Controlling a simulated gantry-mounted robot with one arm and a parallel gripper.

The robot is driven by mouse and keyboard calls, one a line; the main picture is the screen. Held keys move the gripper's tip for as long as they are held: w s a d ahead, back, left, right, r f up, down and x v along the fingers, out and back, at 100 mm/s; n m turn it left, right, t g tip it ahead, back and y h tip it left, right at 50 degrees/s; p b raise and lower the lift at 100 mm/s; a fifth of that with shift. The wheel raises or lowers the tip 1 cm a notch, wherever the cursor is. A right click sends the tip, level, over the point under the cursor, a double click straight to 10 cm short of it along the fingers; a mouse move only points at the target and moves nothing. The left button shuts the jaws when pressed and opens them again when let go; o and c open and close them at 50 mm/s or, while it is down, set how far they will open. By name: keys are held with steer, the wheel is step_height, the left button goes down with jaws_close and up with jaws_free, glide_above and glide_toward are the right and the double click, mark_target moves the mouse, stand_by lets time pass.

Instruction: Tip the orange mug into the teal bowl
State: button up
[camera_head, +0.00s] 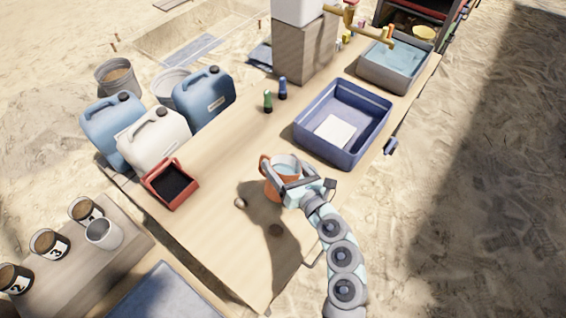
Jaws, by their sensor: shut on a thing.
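The orange mug (272,188) is at the middle of the wooden table, its handle on the upper left. I cannot make out a teal bowl; a grey-teal basin (366,76) with water stands at the far end under a brass tap.
A blue tray (345,155) holding a white sheet stands beyond the mug. A red tray (158,187) and several jugs (205,100) line the left edge. Green (268,101) and blue (283,88) bottles stand behind. Two small round pieces (240,203) lie nearby. The table's near end is mostly clear.

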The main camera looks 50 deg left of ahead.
mark_target(280, 171)
steer(key=shift+f+m+h+p, duration=0.3)
steer(key=shift+f+m+p, duration=0.3)
steer(key=shift+p, duration=1.1)
steer(key=shift+w+f+m+g+h+p, duration=0.1)
steer(key=shift+f+m+g+h+p, duration=0.25)
steer(key=shift+f+m+p, duration=0.95)
steer(key=shift+w+f+m+g+h+p, duration=0.15)
steer(key=shift+f+g+p, duration=0.45)
steer(key=shift+p, duration=1.4)
steer(key=shift+f+m+p, duration=0.55)
steer(key=shift+f+p, duration=0.2)
steer(key=shift+p, duration=0.15)
steer(key=shift+w+a+f+m+g+h+p, duration=0.1)
steer(key=shift+w+f+m+g+h+p, duration=0.15)
steer(key=shift+f+m+p, duration=0.4)
steer(key=shift+w+f+m+g+h+p, duration=0.15)
steer(key=shift+m+g+p, duration=0.15)
steer(key=shift+p, duration=0.6)
steer(key=shift+f+b, duration=0.2)
steer(key=shift+b, duration=0.1)
